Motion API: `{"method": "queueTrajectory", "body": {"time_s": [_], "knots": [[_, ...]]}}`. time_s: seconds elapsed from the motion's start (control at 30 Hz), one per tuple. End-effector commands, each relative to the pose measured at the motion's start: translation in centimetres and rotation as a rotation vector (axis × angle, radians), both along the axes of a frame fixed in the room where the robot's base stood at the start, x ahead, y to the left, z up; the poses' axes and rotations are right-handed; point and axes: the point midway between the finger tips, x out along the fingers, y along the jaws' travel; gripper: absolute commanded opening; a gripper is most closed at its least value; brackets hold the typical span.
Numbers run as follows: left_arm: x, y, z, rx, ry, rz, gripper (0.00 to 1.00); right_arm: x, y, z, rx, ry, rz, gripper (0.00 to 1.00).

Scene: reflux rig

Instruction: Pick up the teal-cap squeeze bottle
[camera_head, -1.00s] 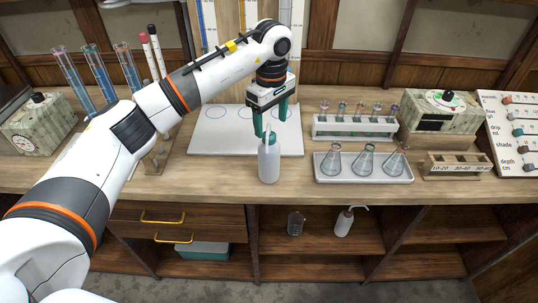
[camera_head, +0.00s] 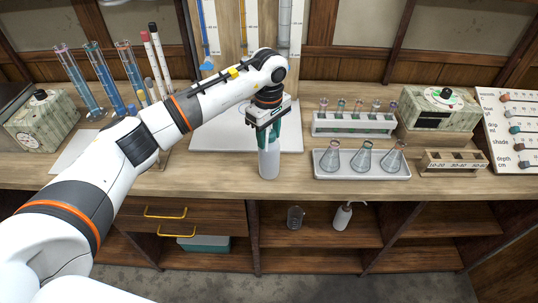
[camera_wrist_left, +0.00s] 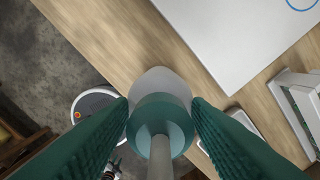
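The squeeze bottle (camera_head: 269,163) has a translucent white body and stands upright near the front edge of the bench. Its teal cap and pale nozzle show from above in the wrist view (camera_wrist_left: 160,122). My left gripper (camera_head: 269,140) points down over the bottle, with its teal fingers on either side of the cap and upper body. In the wrist view both fingertips lie very close to the bottle's sides; I cannot tell whether they press on it. The cap is mostly hidden by the fingers in the head view. My right gripper is not in view.
A white board (camera_head: 205,140) lies behind the bottle. To the right are a flask tray (camera_head: 362,173), a test-tube rack (camera_head: 354,127) and a small wooden rack (camera_head: 455,162). Tall tubes (camera_head: 101,70) stand at the left. The bench front edge is close to the bottle.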

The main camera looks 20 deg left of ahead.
Motion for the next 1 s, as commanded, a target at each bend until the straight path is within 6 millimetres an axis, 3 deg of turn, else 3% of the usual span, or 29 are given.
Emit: {"method": "queueTrajectory", "body": {"time_s": [0.57, 0.77, 1.0], "knots": [[0.0, 0.0, 0.3, 0.000, 0.001, -0.001, 0.31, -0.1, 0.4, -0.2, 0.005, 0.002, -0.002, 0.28], [0.0, 0.0, 1.3, 0.000, -0.001, 0.000, 0.23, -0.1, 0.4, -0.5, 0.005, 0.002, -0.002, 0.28], [0.1, 0.0, 3.1, 0.000, -0.002, 0.001, 0.23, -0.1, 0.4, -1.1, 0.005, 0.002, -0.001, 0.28]]}}
